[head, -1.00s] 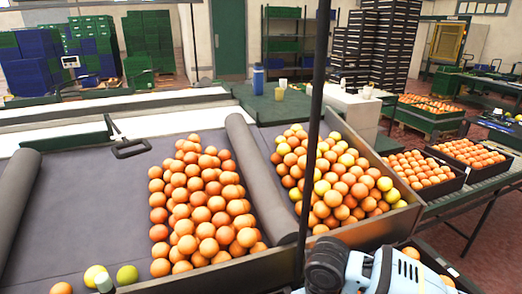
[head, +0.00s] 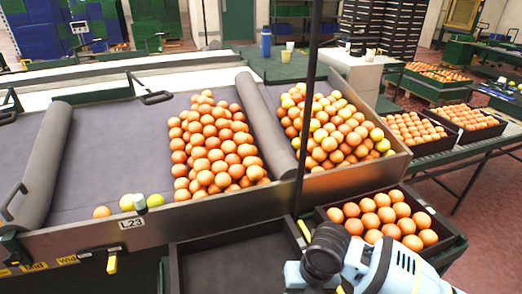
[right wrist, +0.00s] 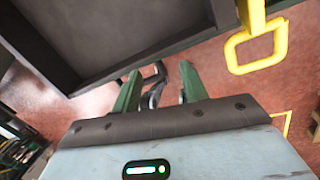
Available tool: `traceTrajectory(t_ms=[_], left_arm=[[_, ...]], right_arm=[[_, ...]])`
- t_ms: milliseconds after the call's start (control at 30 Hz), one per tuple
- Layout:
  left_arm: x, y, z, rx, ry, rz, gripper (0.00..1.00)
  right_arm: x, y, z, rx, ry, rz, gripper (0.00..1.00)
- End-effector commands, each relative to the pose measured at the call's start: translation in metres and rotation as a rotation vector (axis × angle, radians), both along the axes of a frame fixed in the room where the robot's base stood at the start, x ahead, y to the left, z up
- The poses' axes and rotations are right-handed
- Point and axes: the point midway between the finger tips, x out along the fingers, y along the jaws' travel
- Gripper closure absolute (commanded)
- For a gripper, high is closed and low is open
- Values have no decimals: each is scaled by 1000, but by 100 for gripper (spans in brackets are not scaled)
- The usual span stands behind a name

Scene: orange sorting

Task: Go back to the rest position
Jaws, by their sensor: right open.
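My right arm (head: 372,268), light blue with a dark joint, comes in at the bottom of the head view, in front of the crates. Its gripper is hidden there. In the right wrist view my right gripper (right wrist: 160,80) has two green fingers spread apart, with no fruit between them. The fingers are near the edge of a dark panel or tray, with the red floor beyond. I cannot tell whether they touch it. My left gripper is not in view.
A crate of oranges (head: 390,216) stands beside an empty dark crate (head: 232,254) below the sorting bench. Orange piles (head: 214,148) lie on the bench. A thin dark post (head: 308,120) rises behind my arm. A yellow loop handle (right wrist: 257,45) hangs close to the gripper.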

Motion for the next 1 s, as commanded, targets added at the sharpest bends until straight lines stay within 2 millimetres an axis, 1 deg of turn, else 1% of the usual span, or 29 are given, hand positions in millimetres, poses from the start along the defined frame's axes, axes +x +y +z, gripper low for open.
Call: traceTrajectory(t_ms=[33,133,300,400,500,633,767,867,1000], left_arm=[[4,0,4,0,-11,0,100],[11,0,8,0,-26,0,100],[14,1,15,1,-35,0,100],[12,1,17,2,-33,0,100],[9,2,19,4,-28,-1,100],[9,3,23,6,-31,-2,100],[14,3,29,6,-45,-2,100],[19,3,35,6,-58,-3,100],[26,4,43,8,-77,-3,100]], right_arm=[[-7,9,-5,39,6,-54,56],[-18,24,-15,123,21,-193,56],[-38,49,-30,295,70,-507,56],[-49,58,-38,390,111,-704,56],[-60,62,-45,475,155,-893,56],[-73,61,-53,573,215,-1136,56],[-90,52,-62,670,279,-1395,56],[-105,39,-69,741,326,-1605,56],[-130,14,-80,836,381,-1891,56]])
